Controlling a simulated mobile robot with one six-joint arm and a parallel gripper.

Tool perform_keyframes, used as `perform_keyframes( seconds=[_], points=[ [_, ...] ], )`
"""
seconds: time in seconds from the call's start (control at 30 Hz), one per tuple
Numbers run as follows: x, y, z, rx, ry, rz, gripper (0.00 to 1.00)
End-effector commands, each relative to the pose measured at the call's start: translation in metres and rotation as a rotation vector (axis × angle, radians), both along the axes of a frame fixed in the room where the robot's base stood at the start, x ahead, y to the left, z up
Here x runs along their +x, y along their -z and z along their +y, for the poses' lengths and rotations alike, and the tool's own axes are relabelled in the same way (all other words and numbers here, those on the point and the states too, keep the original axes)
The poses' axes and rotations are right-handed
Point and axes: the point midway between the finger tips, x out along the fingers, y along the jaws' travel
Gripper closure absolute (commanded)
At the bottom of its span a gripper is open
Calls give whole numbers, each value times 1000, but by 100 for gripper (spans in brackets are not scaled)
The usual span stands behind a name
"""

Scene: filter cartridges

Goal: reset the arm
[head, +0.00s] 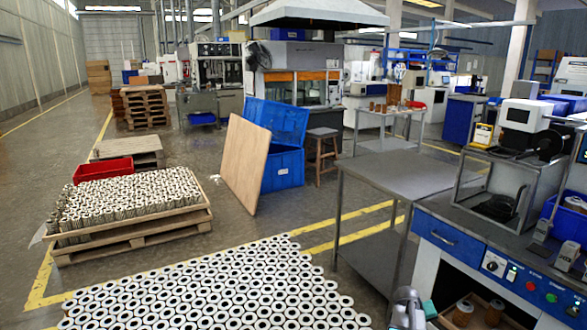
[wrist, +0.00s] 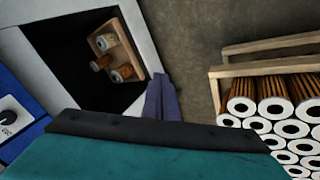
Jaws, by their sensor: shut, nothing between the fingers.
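My gripper (wrist: 162,97) shows in the wrist view as two narrow grey-purple fingers pressed together, with nothing between them. It points down past the edge of a workbench. A teal and black part of my own arm fills the bottom of that view. In the head view, a grey and teal piece of my arm shows at the bottom edge, in front of the bench; the fingertips cannot be made out there. Filter cartridges (wrist: 285,125) with white ends and orange-brown sides stand packed at the right of the wrist view, apart from the fingers.
A workbench (head: 450,243) with a blue drawer and buttons stands at right. Its open bay holds a small wooden tray (wrist: 132,45) with several cartridges. A grey table (head: 395,178) stands beside it. Cartridges (head: 215,290) cover the near foreground; a loaded pallet (head: 135,238) lies at left.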

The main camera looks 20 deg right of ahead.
Motion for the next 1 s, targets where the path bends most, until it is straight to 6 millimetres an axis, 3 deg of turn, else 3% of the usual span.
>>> perform_keyframes(
  seconds=[0.03,0.23,0.5,0.77,1.0],
  points=[
    [8,11,23,29,-17,9,100],
    [27,55,105,138,-71,49,100],
    [31,106,217,276,-137,126,100],
    [11,144,319,394,-192,224,100],
    [-26,170,405,488,-237,331,100]
  ],
)
